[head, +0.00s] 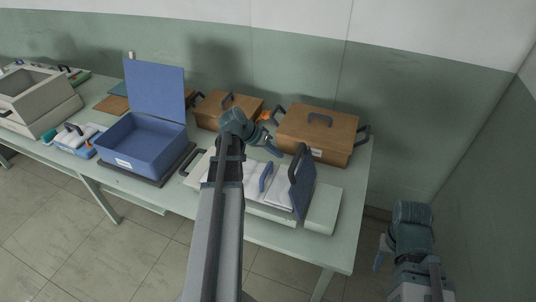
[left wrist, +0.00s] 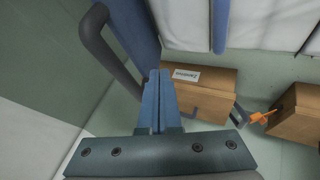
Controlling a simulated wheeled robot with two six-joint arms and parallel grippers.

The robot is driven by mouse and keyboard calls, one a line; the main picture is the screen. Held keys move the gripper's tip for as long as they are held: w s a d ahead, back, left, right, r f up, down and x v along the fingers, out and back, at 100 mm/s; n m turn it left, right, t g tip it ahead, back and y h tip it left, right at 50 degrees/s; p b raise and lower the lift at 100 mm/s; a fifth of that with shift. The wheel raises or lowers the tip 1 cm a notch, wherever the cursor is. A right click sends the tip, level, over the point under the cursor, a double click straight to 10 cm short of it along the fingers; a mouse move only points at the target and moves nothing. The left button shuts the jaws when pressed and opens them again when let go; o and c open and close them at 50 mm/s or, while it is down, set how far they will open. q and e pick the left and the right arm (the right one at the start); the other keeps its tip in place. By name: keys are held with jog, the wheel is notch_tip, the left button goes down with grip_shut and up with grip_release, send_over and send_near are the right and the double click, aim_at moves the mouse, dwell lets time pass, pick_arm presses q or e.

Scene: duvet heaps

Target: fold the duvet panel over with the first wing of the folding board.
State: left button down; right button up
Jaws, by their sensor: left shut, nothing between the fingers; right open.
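The folding board (head: 322,212) lies on the table with the white duvet panel (head: 281,192) on it. A blue wing with a dark handle (head: 305,190) stands steeply raised at the board's right side. It also shows in the left wrist view, with its dark handle (left wrist: 108,50) left of my fingers. A blue bar (head: 265,177) stands across the white panel. My left gripper (head: 273,147) is shut and empty, above the board's back edge. In the left wrist view its fingers (left wrist: 158,88) point towards the wing; I cannot tell whether they touch. My right gripper (head: 381,254) is open, off the table's right side.
Two brown boxes (head: 318,130) (head: 222,108) with dark handles stand behind the board. An orange item (left wrist: 260,117) lies between them. An open blue box (head: 142,145) with a raised lid stands left. The table's (head: 345,228) right edge is close to the board.

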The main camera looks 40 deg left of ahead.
pick_arm(q)
jog(key=shift+w+d+r, duration=0.15)
jog(key=shift+d+r, duration=0.05)
jog(key=shift+d, duration=0.65)
jog(key=shift+w+d+r, duration=0.15)
jog(key=shift+d+r, duration=0.05)
jog(key=shift+d, duration=0.6)
